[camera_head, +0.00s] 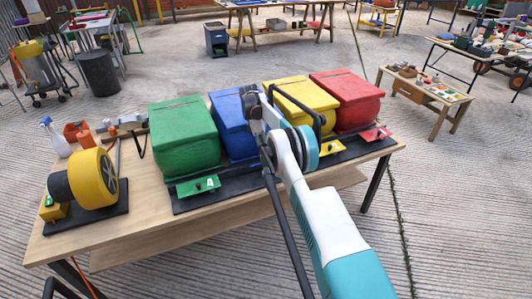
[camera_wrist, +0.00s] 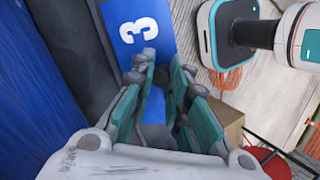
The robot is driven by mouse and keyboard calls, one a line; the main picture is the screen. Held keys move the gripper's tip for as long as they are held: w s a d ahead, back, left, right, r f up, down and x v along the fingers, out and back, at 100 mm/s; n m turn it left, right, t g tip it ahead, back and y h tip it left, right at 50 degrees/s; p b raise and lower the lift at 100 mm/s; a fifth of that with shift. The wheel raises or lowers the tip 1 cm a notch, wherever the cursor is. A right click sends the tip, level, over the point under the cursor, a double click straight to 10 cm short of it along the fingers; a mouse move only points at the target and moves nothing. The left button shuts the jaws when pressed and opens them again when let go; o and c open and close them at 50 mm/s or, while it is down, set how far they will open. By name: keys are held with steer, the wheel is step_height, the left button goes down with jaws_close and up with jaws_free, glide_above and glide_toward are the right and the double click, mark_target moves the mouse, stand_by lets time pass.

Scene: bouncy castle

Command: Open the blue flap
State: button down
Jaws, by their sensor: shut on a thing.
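The blue flap (camera_wrist: 155,15) shows in the wrist view as a flat blue plate with a white number 3. My gripper (camera_wrist: 156,68) has its fingers closed on the flap's near part, which shows between the teal finger pads. The blue box (camera_head: 229,108) stands on the table between the green and yellow boxes, and its side (camera_wrist: 35,80) fills the left of the wrist view. In the head view my arm hides the blue flap and much of the box's front. I cannot tell how far the flap is turned.
The green box (camera_head: 184,135), yellow box (camera_head: 298,98) and red box (camera_head: 350,95) stand in the same row on the wooden table (camera_head: 145,222). Green, yellow and red flaps lie along the dark front strip. A yellow wheel-like blower (camera_head: 92,180) stands at the left end.

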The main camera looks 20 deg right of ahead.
steer(key=c, duration=1.8)
jaws_free()
steer(key=shift+a, duration=0.1)
step_height(320, 180, up, 10)
steer(key=shift+r, duration=0.1)
